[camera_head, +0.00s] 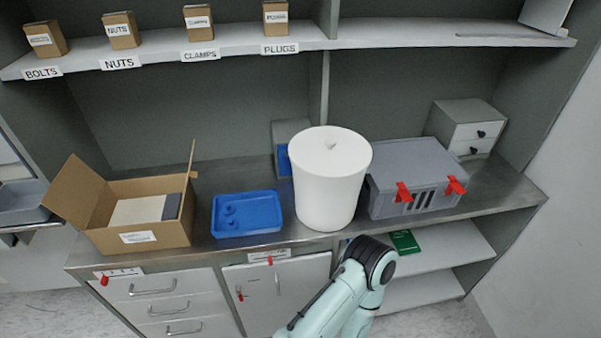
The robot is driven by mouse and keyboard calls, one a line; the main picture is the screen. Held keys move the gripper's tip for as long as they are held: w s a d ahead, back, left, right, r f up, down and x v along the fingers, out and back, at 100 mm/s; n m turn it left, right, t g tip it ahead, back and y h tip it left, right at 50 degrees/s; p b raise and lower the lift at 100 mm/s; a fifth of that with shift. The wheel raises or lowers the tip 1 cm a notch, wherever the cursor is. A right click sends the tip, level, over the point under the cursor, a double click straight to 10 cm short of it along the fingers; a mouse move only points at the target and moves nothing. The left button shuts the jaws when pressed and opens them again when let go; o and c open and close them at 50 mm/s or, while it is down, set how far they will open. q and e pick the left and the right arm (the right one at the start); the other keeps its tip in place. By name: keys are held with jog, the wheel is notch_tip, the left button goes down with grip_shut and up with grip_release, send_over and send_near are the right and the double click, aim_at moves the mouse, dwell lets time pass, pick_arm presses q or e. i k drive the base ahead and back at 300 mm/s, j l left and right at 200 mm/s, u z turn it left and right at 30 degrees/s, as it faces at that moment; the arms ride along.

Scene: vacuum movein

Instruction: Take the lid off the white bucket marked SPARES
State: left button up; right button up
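A tall white bucket (325,195) stands upright on the metal counter (460,205), near the middle. Its round top (318,158) looks closed by a flat white lid with a small grey mark or grip near its centre. I see no SPARES label on the side facing me. A pale green arm of mine with a black joint bends up from the bottom edge, in front of the counter, below and right of the bucket. Neither of my grippers shows, and nothing of mine visibly touches the bucket.
A grey case (415,178) with red latches stands close right of the bucket. A blue tray (247,214) and an open cardboard box (145,190) are to its left. A small drawer unit (470,128) stands behind the case. A shelf (230,43) with labelled boxes runs above.

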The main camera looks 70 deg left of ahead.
aim_at(329, 152)
jog(key=u, duration=2.1)
jog(key=l, duration=0.6)
